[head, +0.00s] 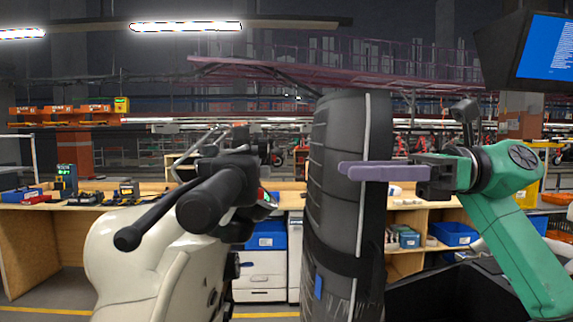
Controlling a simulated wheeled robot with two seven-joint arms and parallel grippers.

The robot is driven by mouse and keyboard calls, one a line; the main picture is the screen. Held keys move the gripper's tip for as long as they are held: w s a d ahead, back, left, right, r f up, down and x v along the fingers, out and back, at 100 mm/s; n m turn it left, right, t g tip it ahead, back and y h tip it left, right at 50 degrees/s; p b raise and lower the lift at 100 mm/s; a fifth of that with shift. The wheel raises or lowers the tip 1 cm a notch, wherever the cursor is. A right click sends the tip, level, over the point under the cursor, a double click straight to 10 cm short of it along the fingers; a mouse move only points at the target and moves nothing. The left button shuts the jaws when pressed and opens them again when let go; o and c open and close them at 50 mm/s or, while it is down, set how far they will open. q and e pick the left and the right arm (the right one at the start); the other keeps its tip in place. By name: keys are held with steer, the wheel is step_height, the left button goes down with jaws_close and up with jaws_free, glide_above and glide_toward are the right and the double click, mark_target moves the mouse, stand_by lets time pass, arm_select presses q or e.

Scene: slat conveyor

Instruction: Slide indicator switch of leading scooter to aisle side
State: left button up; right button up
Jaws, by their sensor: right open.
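A cream scooter (140,262) stands at the left, close to me. Its black handlebar grip (208,203) and a lever (150,220) point toward me. Beyond the grip, a small switch housing (267,196) shows bits of red and green. The indicator switch itself is too small to make out, and so is its position. My right gripper (345,171), with purple fingers, is on the green arm from the right. It is open and empty, pointing left, well right of the handlebar and apart from it. My left gripper is not in view.
A monitor (545,48) hangs at the upper right. Wooden benches (40,235) with bins and tools line the back.

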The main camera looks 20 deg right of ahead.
steer(key=p, duration=0.2)
glide_toward(265, 172)
steer(key=a, duration=0.2)
steer(key=x, duration=0.3)
steer(key=w+p+x, duration=0.1)
steer(key=x, duration=0.1)
steer(key=shift+w+a+p, duration=0.1)
steer(key=shift+a+p, duration=0.1)
steer(key=shift+p, duration=0.1)
steer(key=shift+c, duration=0.3)
steer(key=shift+w+d+f, duration=0.1)
steer(key=shift+w+d, duration=0.05)
jaws_close()
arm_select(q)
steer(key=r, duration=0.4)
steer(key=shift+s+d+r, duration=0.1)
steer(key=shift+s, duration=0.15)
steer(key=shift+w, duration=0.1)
